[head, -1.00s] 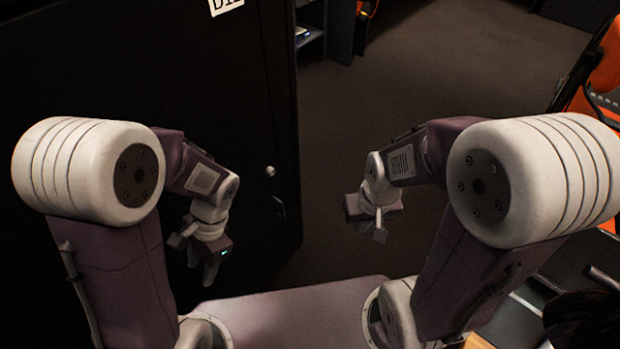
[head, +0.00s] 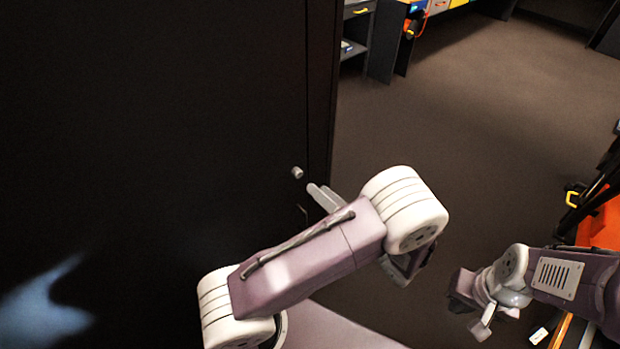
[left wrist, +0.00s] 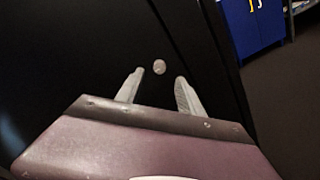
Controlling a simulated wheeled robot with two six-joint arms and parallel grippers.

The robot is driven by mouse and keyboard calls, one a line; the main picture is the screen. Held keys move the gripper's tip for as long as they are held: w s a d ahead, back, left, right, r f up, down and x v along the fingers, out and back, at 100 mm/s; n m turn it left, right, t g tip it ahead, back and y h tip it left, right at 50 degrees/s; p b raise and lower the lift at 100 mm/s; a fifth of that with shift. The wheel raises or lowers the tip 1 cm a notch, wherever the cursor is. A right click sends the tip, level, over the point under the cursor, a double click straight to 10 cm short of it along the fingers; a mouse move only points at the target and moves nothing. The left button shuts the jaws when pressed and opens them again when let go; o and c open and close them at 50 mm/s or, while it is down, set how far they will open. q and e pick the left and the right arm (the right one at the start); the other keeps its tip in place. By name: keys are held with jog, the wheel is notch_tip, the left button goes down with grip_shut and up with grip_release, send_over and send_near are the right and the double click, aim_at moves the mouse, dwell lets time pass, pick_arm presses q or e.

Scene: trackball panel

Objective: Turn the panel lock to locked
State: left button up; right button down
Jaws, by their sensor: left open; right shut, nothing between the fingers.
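The panel lock is a small round silver knob (head: 297,172) on the black panel (head: 200,100), near its right edge. It also shows in the left wrist view (left wrist: 159,67), just beyond and between my fingertips. How the lock is turned is too small to read. My left gripper (head: 324,197) is open and empty, its two pale fingers pointing at the panel just right of and below the knob in the head view. In the left wrist view, the left gripper (left wrist: 158,82) appears short of the knob. My right gripper (head: 468,292) is shut and empty, low at the right, away from the panel.
A thin curved handle (head: 304,213) sits on the panel below the knob, partly by my left arm. Open floor (head: 450,130) lies right of the panel. Grey shelving (head: 357,35) stands behind, and an orange item (head: 600,225) is at the right edge.

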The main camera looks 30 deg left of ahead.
aim_at(300, 174)
pick_arm(q)
jog(key=x, duration=0.7)
grip_shut()
